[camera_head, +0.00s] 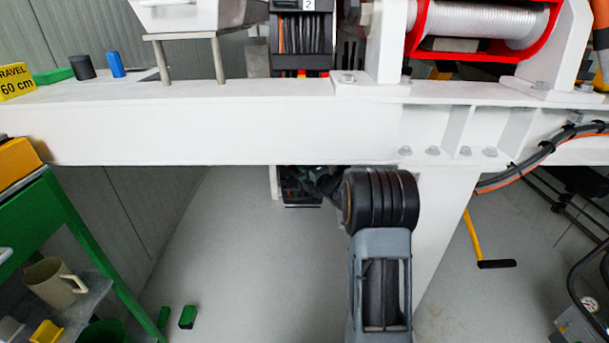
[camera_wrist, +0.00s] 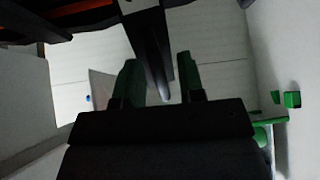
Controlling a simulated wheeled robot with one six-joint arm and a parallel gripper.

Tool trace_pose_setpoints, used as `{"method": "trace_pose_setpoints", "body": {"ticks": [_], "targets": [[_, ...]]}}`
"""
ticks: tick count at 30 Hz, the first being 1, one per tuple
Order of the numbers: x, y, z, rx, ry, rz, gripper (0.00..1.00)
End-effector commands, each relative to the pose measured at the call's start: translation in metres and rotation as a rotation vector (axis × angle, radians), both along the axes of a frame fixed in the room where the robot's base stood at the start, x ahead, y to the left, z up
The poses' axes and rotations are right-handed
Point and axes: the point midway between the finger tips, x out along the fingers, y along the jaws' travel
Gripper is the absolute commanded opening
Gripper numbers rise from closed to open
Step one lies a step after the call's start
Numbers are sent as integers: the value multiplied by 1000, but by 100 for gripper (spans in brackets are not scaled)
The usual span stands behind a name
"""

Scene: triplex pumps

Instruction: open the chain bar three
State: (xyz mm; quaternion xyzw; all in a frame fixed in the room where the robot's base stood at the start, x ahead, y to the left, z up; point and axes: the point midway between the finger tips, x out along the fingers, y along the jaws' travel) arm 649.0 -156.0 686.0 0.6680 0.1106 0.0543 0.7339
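In the wrist view my gripper (camera_wrist: 160,75) has its two fingers apart. A dark bar (camera_wrist: 150,45) with a pale rounded tip runs down from the top of the picture and ends between the fingers. It seems clear of both fingers; its depth is hard to judge. I cannot tell whether it is chain bar three, as no number shows on it. In the head view my gripper is hidden behind the white beam (camera_head: 180,135) and my own arm. A black frame with dark and orange strands (camera_head: 300,35) stands behind the beam under a small number label.
A red-framed winch drum (camera_head: 480,22) sits above the beam at right. A cable bundle (camera_head: 545,150) hangs below it. A green cart (camera_head: 75,235) with a mug (camera_head: 55,283) stands at left. Green blocks (camera_head: 187,317) lie on the floor. Floor left of my arm is largely clear.

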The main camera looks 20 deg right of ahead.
Motion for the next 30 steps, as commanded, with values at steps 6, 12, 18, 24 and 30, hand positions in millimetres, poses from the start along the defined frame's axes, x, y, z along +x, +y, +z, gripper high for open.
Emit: {"method": "trace_pose_setpoints", "body": {"ticks": [6, 12, 18, 24, 30], "targets": [[4, 1, 0, 0, 0, 0, 36], [4, 1, 0, 0, 0, 0, 33], [4, 1, 0, 0, 0, 0, 14], [4, 1, 0, 0, 0, 0, 0], [4, 1, 0, 0, 0, 0, 0]]}}
